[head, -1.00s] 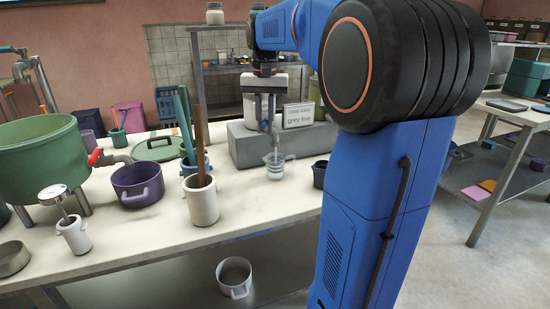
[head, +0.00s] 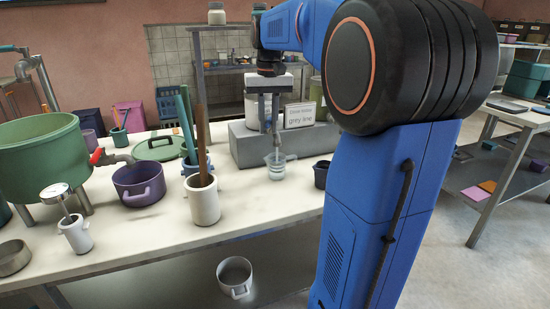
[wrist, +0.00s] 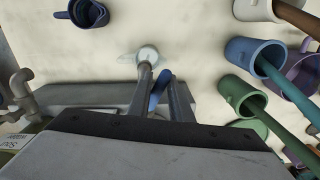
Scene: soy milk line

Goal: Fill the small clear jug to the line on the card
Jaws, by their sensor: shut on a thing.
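The small clear jug (head: 275,166) stands upright on the table in front of a grey block, with pale liquid in it. A spout hangs just above it. In the wrist view the jug (wrist: 148,54) shows pale contents and a clear handle on its left. The jug's lines are too small to read. The card (head: 299,115) on the block reads "grey line". My gripper (head: 265,128) is above and behind the jug, at the tap. In the wrist view my gripper (wrist: 160,82) is shut on a blue lever (wrist: 160,90), which shows between its fingers.
The grey block (head: 245,148) carries a pale urn behind my gripper. A dark cup (head: 321,174) stands right of the jug. A white holder (head: 204,202) with brown sticks and a purple pot (head: 140,186) stand left. Bare table lies in front of the jug.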

